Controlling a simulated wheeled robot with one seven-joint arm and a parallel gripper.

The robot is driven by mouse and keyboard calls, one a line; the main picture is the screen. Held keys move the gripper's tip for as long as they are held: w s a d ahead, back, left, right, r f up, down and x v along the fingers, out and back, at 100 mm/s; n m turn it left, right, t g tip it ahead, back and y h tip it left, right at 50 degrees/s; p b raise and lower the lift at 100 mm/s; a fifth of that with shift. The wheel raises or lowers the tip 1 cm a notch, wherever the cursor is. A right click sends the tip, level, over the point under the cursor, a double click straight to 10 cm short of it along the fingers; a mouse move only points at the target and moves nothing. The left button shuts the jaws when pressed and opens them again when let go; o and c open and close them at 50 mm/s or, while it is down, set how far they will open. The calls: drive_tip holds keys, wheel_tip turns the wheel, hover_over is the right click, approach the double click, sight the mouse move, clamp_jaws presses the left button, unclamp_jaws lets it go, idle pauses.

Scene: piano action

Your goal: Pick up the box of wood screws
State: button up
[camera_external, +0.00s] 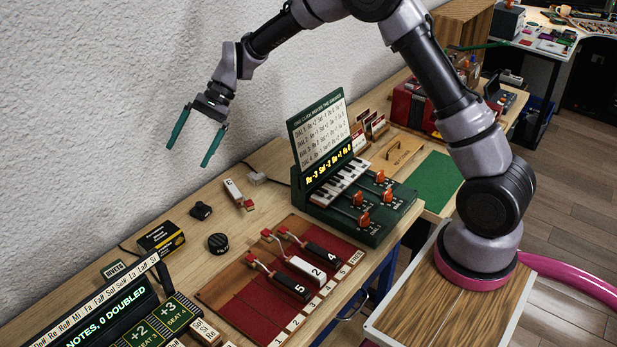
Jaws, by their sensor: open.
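A small black box with yellow edging and small lettering (161,238) sits on the wooden workbench near the wall, left of centre. It looks like the box of wood screws, though its print is too small to read surely. My gripper (188,156) is open and empty, with its two green fingers spread and pointing down. It hangs in the air well above the bench, up and slightly right of the box, apart from it. Nothing hides the box.
A round black puck (218,243) and a small black object (201,211) lie right of the box. A red board with numbered hammer-like pieces (262,313), a green-black keyboard device (375,219) and a lit display panel (110,322) stand nearby. The wall rises close behind.

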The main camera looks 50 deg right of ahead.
sight(173, 226)
drive_tip(key=w+a+f+m+y, duration=0.1)
drive_tip(key=w+a+f+m, duration=0.1)
drive_tip(key=f, duration=0.6)
drive_tip(key=w+a+f+m+y, duration=0.1)
drive_tip(key=w+a+f+m, duration=0.1)
drive_tip(key=f, duration=0.7)
drive_tip(key=w+a+f+m+y, duration=0.2)
drive_tip(key=w+f, duration=0.1)
drive_tip(key=f, duration=0.5)
drive_tip(key=shift+w+f+m, duration=0.3)
drive_tip(key=shift+f, duration=0.1)
drive_tip(key=shift+x, duration=2.5)
